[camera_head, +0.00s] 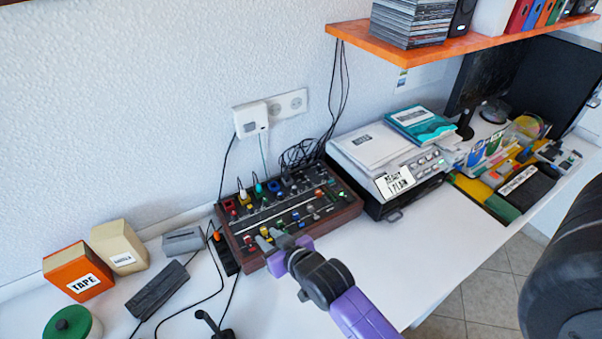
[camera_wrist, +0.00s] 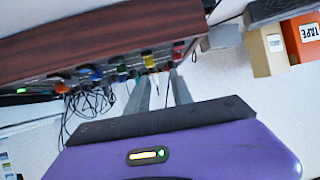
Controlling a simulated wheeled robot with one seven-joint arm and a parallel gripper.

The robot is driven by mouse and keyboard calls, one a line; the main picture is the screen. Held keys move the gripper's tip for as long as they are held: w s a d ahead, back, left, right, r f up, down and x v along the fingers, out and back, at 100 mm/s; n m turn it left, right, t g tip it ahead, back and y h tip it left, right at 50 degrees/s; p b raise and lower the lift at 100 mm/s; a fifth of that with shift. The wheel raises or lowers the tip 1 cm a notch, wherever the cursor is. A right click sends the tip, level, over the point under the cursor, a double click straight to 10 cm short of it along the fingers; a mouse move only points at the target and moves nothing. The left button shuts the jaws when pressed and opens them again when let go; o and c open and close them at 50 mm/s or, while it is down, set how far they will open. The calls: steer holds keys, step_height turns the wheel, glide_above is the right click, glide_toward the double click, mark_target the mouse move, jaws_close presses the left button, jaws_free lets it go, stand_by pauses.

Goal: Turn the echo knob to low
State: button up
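The mixer-like device (camera_head: 290,215) has wooden sides and several coloured knobs, and sits on the white desk against the wall. Its labels are too small to read, so I cannot tell which knob is echo. My gripper (camera_head: 268,238) is over the device's front left part, its fingers hiding some controls there. In the wrist view, the fingers of my gripper (camera_wrist: 162,76) stand apart with a gap between them. A yellow knob (camera_wrist: 148,60) and a red knob (camera_wrist: 178,49) show just beyond the tips. I cannot tell whether the fingers touch any knob.
A black power strip (camera_head: 224,254) and cables lie left of the device. An orange TAPE box (camera_head: 78,272), a beige box (camera_head: 120,247) and a green-lidded jar (camera_head: 72,325) stand farther left. An orange shelf (camera_head: 440,46) hangs above.

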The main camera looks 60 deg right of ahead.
mark_target(302, 173)
steer(key=w+d+g, duration=0.1)
steer(key=w+d, duration=0.1)
steer(key=d, duration=0.3)
steer(key=w+d+m+g, duration=0.1)
steer(key=w+d, duration=0.1)
steer(key=d, duration=0.3)
steer(key=w+d+m+g, duration=0.1)
steer(key=w+d, duration=0.1)
steer(key=d, duration=0.3)
steer(key=shift+w+d+r, duration=0.3)
steer(key=shift+w+r, duration=0.05)
steer(key=shift+r, duration=0.05)
steer(key=d+g, duration=0.1)
steer(key=d, duration=0.2)
steer(key=d+m+g, duration=0.1)
steer(key=d, duration=0.1)
steer(key=shift+s+d+r+g+b, duration=0.2)
steer(key=shift+d+r+g+b, duration=0.05)
steer(key=shift+r+g+b, duration=0.1)
steer(key=s+d+r+m+g+y, duration=0.1)
steer(key=s+d+r+g+y, duration=0.15)
steer(key=d, duration=0.35)
steer(key=shift+h, duration=0.25)
steer(key=shift+s+x, duration=0.2)
steer(key=shift+x, duration=3.35)
steer(key=shift+a+f, duration=0.1)
steer(key=shift+c, duration=0.5)
jaws_close()
